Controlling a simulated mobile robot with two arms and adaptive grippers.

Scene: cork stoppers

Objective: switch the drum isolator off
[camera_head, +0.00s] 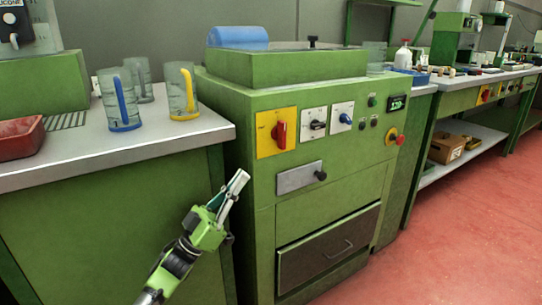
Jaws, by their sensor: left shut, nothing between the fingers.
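A green machine cabinet (225,100) stands in the middle. On its front, at the upper left, is a yellow plate (263,141) with a red rotary handle (280,133), which looks like the drum isolator. The handle's grip looks roughly upright; its markings are too small to read. My left gripper (240,179) is shut and empty. It is below and to the left of the yellow plate, apart from the handle, with its fingers pointing up and right. My right gripper is not in view.
Beside the yellow plate are a black-knobbed switch (317,125), a blue-knobbed switch (346,119) and a red stop button (400,140). A metal plate with a black knob (320,175) sits below. Jugs (122,100) stand on the left bench (110,150). Red floor (440,250) is clear at right.

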